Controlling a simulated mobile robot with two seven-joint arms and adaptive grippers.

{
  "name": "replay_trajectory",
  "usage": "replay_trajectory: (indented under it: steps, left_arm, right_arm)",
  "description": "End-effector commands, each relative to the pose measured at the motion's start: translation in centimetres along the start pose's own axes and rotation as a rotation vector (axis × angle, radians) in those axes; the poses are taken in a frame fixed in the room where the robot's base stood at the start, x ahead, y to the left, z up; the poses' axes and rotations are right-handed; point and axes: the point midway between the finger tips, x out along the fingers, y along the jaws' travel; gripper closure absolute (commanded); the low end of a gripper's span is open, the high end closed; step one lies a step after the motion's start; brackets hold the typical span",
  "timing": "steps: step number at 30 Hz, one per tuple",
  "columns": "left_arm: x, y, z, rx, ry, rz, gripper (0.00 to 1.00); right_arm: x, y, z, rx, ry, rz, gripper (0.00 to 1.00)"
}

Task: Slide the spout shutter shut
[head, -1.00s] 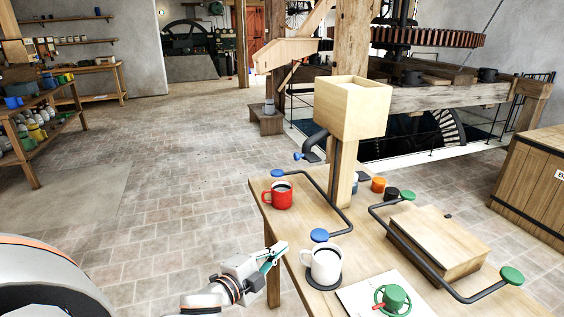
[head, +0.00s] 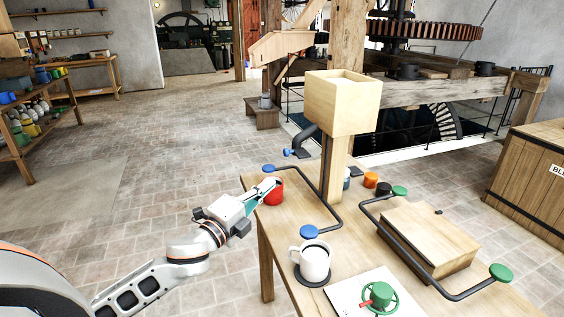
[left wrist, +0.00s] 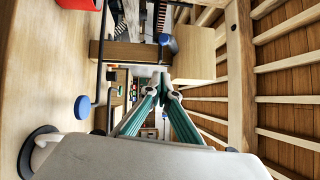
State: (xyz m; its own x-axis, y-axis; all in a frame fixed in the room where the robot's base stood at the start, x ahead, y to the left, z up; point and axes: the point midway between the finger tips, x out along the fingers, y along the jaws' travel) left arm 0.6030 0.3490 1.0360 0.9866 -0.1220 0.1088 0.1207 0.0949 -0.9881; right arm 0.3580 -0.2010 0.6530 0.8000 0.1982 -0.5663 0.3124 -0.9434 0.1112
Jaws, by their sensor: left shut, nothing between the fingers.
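The dark curved spout (head: 305,136) comes out of the left side of the wooden hopper box (head: 342,105) on the post. At its lower end is the shutter (head: 302,153), a small grey plate with a blue knob (head: 288,152). I cannot tell how far the shutter is open. My left gripper (head: 272,185) is shut and empty, below and left of the shutter, apart from it, and covers part of the red mug (head: 276,196). In the left wrist view the shut fingertips (left wrist: 162,86) show, with the hopper box (left wrist: 190,53) beyond them. My right gripper is out of view.
The bench (head: 275,240) holds a white mug (head: 315,262) on a dark coaster, bent rods with blue and green knobs, a wooden block (head: 430,240) and a green handwheel (head: 380,295). The floor left of the bench is clear.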

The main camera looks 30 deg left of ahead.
Motion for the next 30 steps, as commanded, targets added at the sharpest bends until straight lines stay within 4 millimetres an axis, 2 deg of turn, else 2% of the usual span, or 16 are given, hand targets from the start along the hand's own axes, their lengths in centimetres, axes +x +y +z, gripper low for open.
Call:
replay_trajectory:
  steps: [16,21,30]
  left_arm:
    - [8.9,-0.2,0.1,0.000,-0.001,-0.002,1.00]
    - [10.4,-0.1,1.9,0.002,-0.001,0.000,1.00]
    - [11.3,0.0,2.8,0.000,0.000,0.000,1.00]
  right_arm:
    - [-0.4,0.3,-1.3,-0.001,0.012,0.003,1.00]
    - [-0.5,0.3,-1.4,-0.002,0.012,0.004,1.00]
    - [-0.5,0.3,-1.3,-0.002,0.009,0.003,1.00]
